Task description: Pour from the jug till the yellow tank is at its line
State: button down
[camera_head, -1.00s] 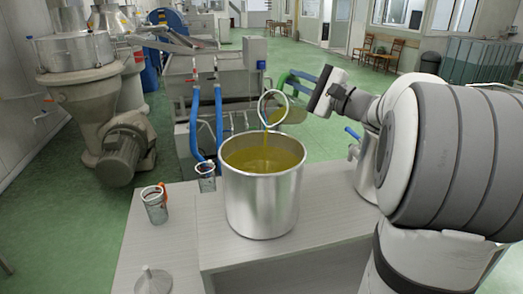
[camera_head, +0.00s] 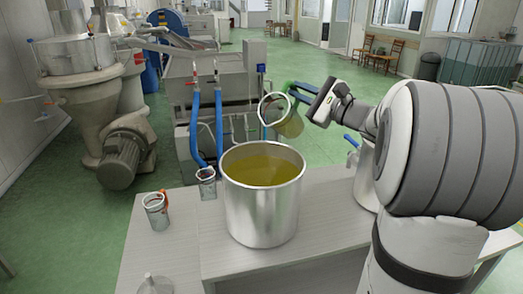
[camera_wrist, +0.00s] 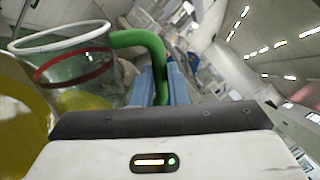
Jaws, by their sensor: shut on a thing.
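A clear jug (camera_head: 286,122) with a green handle (camera_head: 300,90) hangs above the back right rim of a steel tank (camera_head: 262,215). The tank is open and holds yellow-green liquid (camera_head: 263,170) below its rim. No level line shows on it. My gripper (camera_head: 306,97) is shut on the jug's handle. The jug is tilted toward the tank and holds some yellow-green liquid; no stream falls from it. In the wrist view, the jug (camera_wrist: 85,68) shows a white rim and a red band, and the green handle (camera_wrist: 140,40) runs to the blue fingers (camera_wrist: 165,85).
The tank stands on a grey bench (camera_head: 325,225). Two small cups, one with a red item (camera_head: 156,212) and one darker (camera_head: 206,184), stand to its left. Another steel vessel (camera_head: 364,180) is partly hidden behind my arm. A clear object (camera_head: 155,285) sits at the front left.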

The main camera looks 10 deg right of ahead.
jog(key=shift+w+d+r+m+p, duration=0.1)
jog(key=shift+d+r+m+p, duration=0.2)
jog(key=shift+r+m, duration=0.5)
jog(key=shift+w+a+f, duration=0.1)
jog(key=shift+w+f, duration=0.1)
jog(key=shift+f, duration=0.2)
jog(key=shift+r+m+p, duration=0.3)
jog(key=shift+r+p, duration=0.05)
jog(key=shift+w+d+f+m+p, duration=0.1)
jog(key=shift+w+d+m+p, duration=0.05)
jog(key=shift+d+m+p, duration=0.2)
jog(key=w+d+f+m+h+p, duration=0.1)
jog(key=w+d+f+m, duration=0.2)
jog(key=f+m, duration=0.2)
jog(key=shift+d+f+m+g+h, duration=0.2)
jog(key=shift+d+m+g+h, duration=0.15)
jog(key=shift+m, duration=0.8)
jog(key=shift+w, duration=0.15)
